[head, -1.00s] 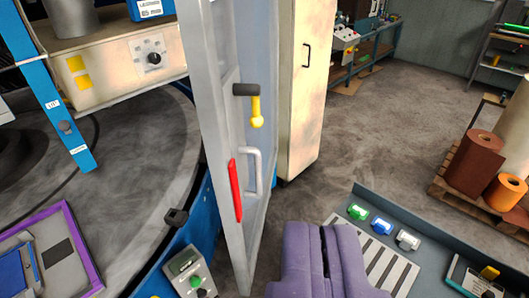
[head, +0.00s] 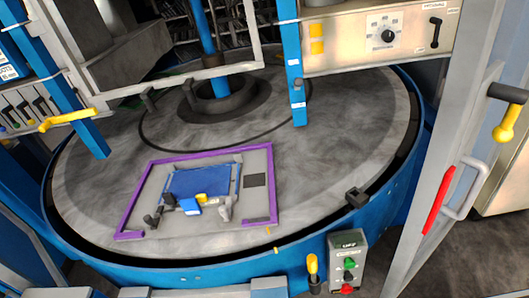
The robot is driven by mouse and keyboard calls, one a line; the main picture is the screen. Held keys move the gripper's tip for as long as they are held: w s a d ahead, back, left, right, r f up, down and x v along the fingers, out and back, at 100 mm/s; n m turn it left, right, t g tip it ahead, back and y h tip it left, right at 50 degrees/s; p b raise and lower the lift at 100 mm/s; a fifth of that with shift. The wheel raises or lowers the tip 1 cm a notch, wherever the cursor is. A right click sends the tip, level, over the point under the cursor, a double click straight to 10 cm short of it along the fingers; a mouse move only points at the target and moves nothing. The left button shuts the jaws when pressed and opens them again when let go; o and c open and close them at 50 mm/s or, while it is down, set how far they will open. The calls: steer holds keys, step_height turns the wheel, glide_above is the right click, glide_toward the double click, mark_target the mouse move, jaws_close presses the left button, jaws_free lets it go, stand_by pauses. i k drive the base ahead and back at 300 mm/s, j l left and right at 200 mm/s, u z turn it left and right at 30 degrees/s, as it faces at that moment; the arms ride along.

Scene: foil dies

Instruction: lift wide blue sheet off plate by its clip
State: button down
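A wide blue sheet (head: 201,181) lies on a grey plate (head: 258,161) edged by a purple frame, on the round grey table. A blue clip (head: 190,206) with a pale label sits at the sheet's near edge. A small yellow piece is beside the clip. Dark and grey posts stand close around the sheet's near corners. My gripper is not in view.
The round table (head: 330,120) has a raised blue rim. Blue uprights (head: 292,60) and a yellow-handled bar (head: 68,120) stand around it. A control box (head: 347,262) is at the near rim. An open grey door (head: 440,160) with red and yellow handles is at right.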

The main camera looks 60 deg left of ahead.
mark_target(214, 181)
steer(key=k+u, duration=0.1)
steer(key=u, duration=0.75)
steer(key=k+j+u, duration=0.1)
steer(key=u, duration=0.35)
steer(key=k+j+u, duration=0.1)
steer(key=u, duration=0.35)
steer(key=i+j, duration=0.2)
steer(key=i, duration=0.3)
